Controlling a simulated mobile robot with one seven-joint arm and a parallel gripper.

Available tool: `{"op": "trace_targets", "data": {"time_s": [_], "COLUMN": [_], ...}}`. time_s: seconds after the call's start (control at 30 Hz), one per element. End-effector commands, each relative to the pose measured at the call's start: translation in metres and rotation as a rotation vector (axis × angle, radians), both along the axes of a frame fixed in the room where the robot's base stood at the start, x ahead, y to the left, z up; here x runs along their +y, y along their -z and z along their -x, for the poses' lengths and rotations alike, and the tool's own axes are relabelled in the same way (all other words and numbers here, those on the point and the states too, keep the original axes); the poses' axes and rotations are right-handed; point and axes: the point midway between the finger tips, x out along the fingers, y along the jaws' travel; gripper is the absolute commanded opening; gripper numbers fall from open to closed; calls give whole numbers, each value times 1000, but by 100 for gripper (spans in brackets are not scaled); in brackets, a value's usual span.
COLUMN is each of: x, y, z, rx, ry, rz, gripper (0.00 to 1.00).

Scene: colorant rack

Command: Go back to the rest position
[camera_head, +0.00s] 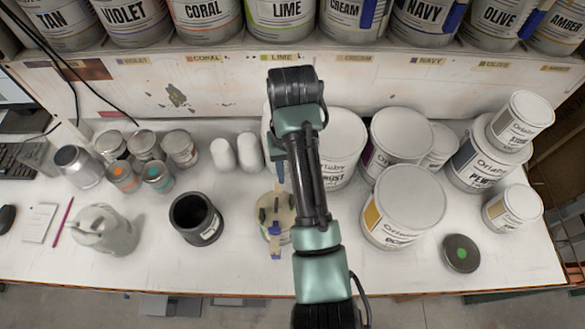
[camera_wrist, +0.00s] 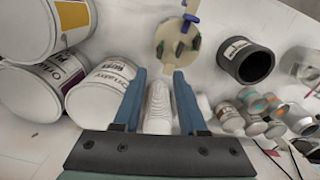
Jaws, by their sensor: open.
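My gripper (camera_wrist: 160,75) shows in the wrist view as two blue-grey fingers standing apart, with nothing clamped. A white ribbed cylinder (camera_wrist: 158,108) shows in the gap between the fingers; I cannot tell how far beyond them it is. In the head view my dark and green arm reaches over the middle of the bench, and it hides the gripper's fingertips. A round beige disc (camera_head: 268,228) with dark pegs and a blue part sits beside the arm; it also shows ahead of the fingers in the wrist view (camera_wrist: 166,45).
White labelled pails (camera_head: 405,205) crowd the bench right of my arm. A black cup (camera_head: 196,218), two white rounded cylinders (camera_head: 222,153) and several small jars (camera_head: 180,148) stand to the left. A shelf (camera_head: 175,75) of labelled cans runs behind. The bench's front strip is mostly bare.

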Motion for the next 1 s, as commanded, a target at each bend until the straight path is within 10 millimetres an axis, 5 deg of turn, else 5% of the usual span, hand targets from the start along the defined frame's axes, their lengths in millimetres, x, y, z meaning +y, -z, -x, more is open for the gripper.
{"op": "trace_targets", "data": {"time_s": [0.37, 0.53, 0.63, 0.77, 0.87, 1.0], "x": [1, 20, 31, 35, 31, 18], "y": [0, -31, -90, -189, -264, -350], "z": [-2, -64, -105, -120, -101, -43], "rx": [-9, -394, -750, -1203, -1523, -1914], "ry": [-1, -9, -6, 7, 22, 47], "rz": [-1, -52, -98, -148, -176, -198], "gripper": [41, 41, 41, 41, 41, 41]}}
